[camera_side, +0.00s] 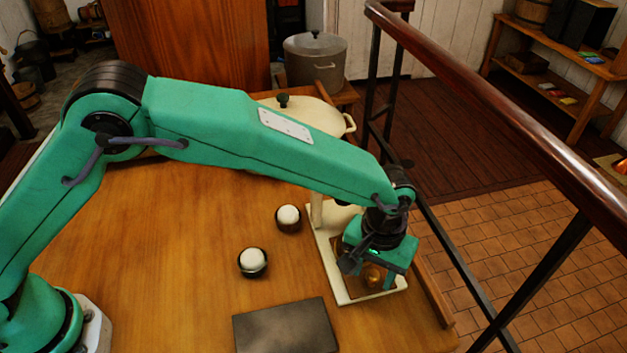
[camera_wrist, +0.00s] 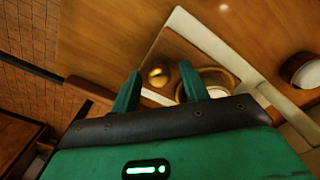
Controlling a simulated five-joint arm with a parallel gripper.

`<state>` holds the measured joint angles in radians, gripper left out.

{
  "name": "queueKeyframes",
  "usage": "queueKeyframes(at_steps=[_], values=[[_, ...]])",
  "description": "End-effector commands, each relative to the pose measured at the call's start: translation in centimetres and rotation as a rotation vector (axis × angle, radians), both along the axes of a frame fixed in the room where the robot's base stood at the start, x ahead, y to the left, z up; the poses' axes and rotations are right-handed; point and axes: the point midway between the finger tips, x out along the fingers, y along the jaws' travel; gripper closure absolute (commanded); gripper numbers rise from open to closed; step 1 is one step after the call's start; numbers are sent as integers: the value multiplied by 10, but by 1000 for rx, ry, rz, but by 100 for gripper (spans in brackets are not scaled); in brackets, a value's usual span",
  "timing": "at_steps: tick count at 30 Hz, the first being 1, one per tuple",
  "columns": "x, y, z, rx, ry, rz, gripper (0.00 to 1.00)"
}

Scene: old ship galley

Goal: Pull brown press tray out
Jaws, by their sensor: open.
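The brown press tray (camera_wrist: 184,52) lies in the cream press frame (camera_wrist: 205,36) and has a round brass knob (camera_wrist: 157,76) near one edge. In the side view the tray (camera_side: 353,287) shows only in part beneath my gripper (camera_side: 374,279), inside the cream base (camera_side: 326,250). My gripper points down over the tray and is open. In the wrist view its two fingertips (camera_wrist: 160,88) stand apart, with the knob showing between and just beyond them. A brass ring with a pale centre (camera_wrist: 217,82) is partly hidden behind one finger. I cannot tell whether the fingers touch the tray.
Two dark cups with white contents (camera_side: 288,217) (camera_side: 253,261) stand left of the press. A dark flat slab (camera_side: 285,328) lies at the front. A cream lidded pot (camera_side: 310,116) and grey pot (camera_side: 315,62) stand behind. A wooden railing (camera_side: 500,108) runs along the right.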

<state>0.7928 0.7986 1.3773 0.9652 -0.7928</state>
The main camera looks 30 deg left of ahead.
Motion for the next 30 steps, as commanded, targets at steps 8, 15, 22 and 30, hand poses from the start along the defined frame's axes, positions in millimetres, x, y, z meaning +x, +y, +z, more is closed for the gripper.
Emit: queueKeyframes(at_steps=[8,15,22,30], values=[[0,-1,33,-2,-2,0,55],[0,0,61,-1,-1,0,55],[0,0,71,0,0,0,55],[0,0,71,0,0,0,55]])
